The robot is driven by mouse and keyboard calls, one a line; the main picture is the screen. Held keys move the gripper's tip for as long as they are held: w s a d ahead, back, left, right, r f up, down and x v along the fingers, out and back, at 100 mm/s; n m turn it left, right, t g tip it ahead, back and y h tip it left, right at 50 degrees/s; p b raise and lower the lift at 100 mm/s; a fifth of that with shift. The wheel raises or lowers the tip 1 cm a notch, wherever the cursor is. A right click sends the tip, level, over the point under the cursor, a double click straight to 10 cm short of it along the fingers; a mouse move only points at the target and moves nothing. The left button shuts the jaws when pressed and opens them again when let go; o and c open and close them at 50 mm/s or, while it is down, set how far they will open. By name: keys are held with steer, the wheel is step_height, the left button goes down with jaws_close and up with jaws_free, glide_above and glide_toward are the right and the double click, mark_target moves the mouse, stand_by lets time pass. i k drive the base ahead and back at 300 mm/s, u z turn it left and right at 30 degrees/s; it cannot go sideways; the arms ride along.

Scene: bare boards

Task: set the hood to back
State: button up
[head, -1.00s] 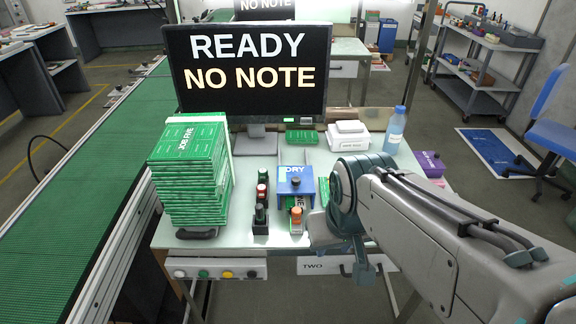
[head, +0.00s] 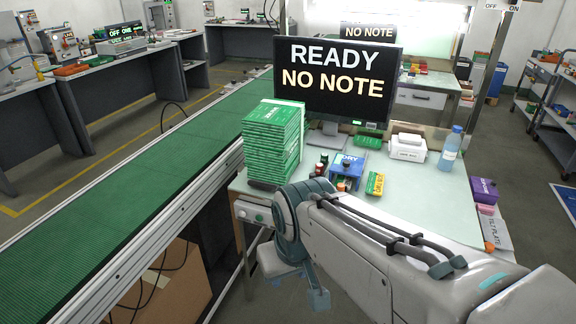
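No part in the head view is labelled as a hood, and I cannot tell which thing it is. A small blue box (head: 347,167) lettered "DRY", with a dark knob on it, stands on the workbench behind my arm. Its lower front is partly hidden. My gripper (head: 296,274) hangs at the near left edge of the bench, in front of the blue box and lower in the picture. My wrist hides most of its fingers, so I cannot tell whether it is open. Nothing shows held in it.
A tall stack of green booklets (head: 272,142) stands left of the blue box. The monitor (head: 338,82) reads "READY NO NOTE". A white box (head: 407,149), blue bottle (head: 449,150) and purple box (head: 483,190) stand to the right. A green conveyor (head: 130,198) runs along the left.

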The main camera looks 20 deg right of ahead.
mark_target(347, 168)
steer(key=u, duration=0.4)
steer(key=k, duration=0.55)
steer(key=z, duration=0.1)
steer(key=i, duration=1.35)
steer(key=z, duration=1.6)
steer(key=i, duration=0.7)
steer(key=z, duration=0.65)
